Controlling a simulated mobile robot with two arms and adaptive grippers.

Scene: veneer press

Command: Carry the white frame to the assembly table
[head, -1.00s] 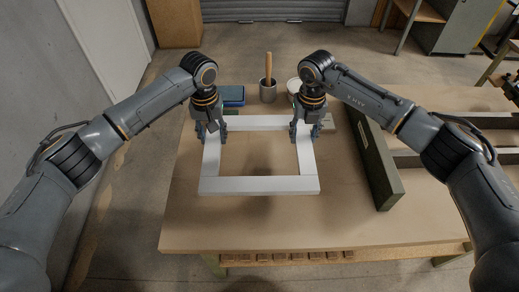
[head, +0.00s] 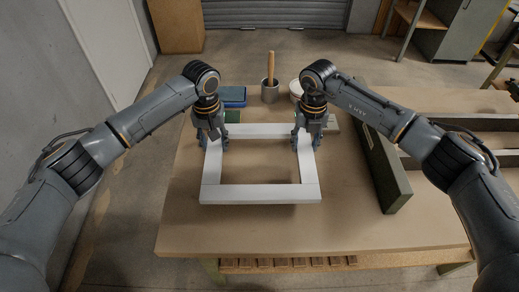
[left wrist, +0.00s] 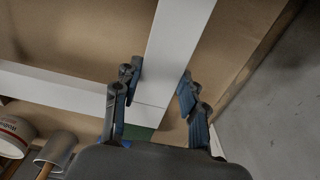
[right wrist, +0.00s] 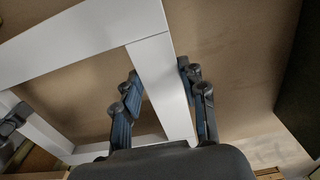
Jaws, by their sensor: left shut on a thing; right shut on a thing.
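The white frame (head: 260,193) is a flat open rectangle in front of me in the head view, over the wooden table. My left gripper (head: 212,145) is shut on its left bar, near the far left corner. My right gripper (head: 306,143) is shut on its right bar, near the far right corner. In the left wrist view a white bar (left wrist: 180,40) passes between the fingers. In the right wrist view the fingers straddle another white bar (right wrist: 160,80). The frame looks level; its height over the table is hard to tell.
The wooden table (head: 240,232) is bare in front of the frame. Behind it stand a blue box (head: 233,96), a grey pot (head: 270,93) with a wooden handle and a white tub (head: 295,86). A dark green beam (head: 383,170) lies to the right.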

